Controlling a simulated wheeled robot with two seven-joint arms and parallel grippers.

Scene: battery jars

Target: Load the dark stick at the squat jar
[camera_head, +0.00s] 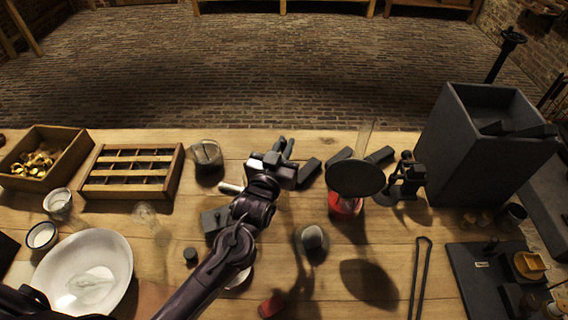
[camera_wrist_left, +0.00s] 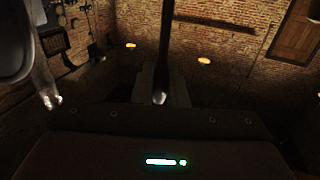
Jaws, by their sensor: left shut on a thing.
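My left gripper (camera_head: 284,150) is above the middle of the table, its arm coming in from the lower left. It is shut on a dark stick, which stands up from the jaws in the left wrist view (camera_wrist_left: 166,40); in the head view the dark gripper makes the stick hard to separate. A squat glass jar (camera_head: 207,153) with dark contents stands left of the gripper, apart from it. A second short rounded vessel (camera_head: 313,240) stands below and right of the gripper; I cannot tell which is the squat jar. My right gripper is not in view.
Dark blocks (camera_head: 310,170) lie right of the gripper. A black disc (camera_head: 355,178) stands over a red base. A large dark bin (camera_head: 480,135) is at right. A wooden rack (camera_head: 132,171), a box of brass pieces (camera_head: 38,160) and a white bowl (camera_head: 85,270) are at left.

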